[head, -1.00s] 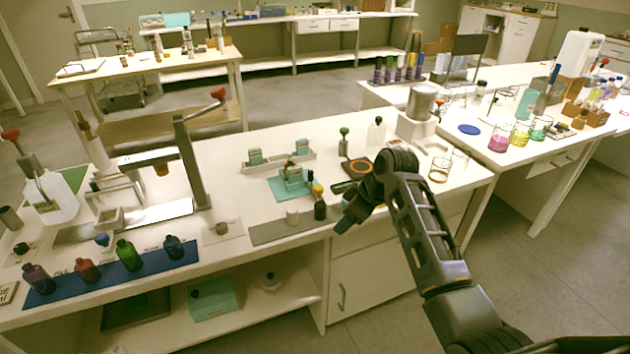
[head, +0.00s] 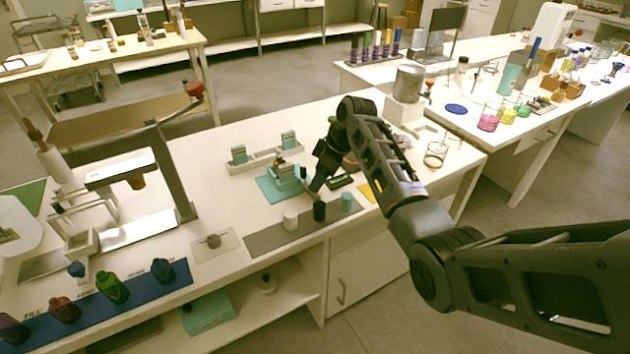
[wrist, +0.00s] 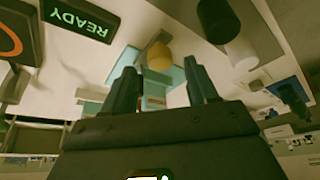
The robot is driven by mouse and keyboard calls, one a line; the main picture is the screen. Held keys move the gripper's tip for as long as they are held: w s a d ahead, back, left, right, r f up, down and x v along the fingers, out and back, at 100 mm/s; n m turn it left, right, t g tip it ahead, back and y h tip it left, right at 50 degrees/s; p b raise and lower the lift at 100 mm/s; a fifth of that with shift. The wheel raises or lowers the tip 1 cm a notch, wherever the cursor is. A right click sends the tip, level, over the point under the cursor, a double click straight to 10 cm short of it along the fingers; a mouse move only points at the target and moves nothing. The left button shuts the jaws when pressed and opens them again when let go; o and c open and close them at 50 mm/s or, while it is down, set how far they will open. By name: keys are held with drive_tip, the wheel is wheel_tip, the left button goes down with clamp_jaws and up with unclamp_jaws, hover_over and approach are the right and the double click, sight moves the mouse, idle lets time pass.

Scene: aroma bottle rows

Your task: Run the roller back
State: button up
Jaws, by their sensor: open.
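A teal fixture (head: 287,174) stands on a teal mat (head: 268,192) on the bench, with a small brownish part on top. I cannot clearly make out which part is the roller. My gripper (head: 314,190) is just right of the fixture in the head view, pointing down. In the wrist view the two fingers of my gripper (wrist: 163,85) are apart with nothing held. The teal fixture (wrist: 152,92) shows beyond and between them, with a rounded yellow-orange part (wrist: 159,56) near it. Contact between the fingers and the fixture cannot be told.
On a grey strip (head: 262,241) stand a white cylinder (head: 290,219), a black cylinder (head: 319,211) and a teal cylinder (head: 347,201). A pale rack (head: 265,161) lies behind the fixture. A READY sign (wrist: 77,18) is close by. A blue mat (head: 178,289) with bottles is at left.

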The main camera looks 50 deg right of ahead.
drive_tip(key=shift+x, duration=1.35)
drive_tip(key=shift+c, duration=0.4)
clamp_jaws()
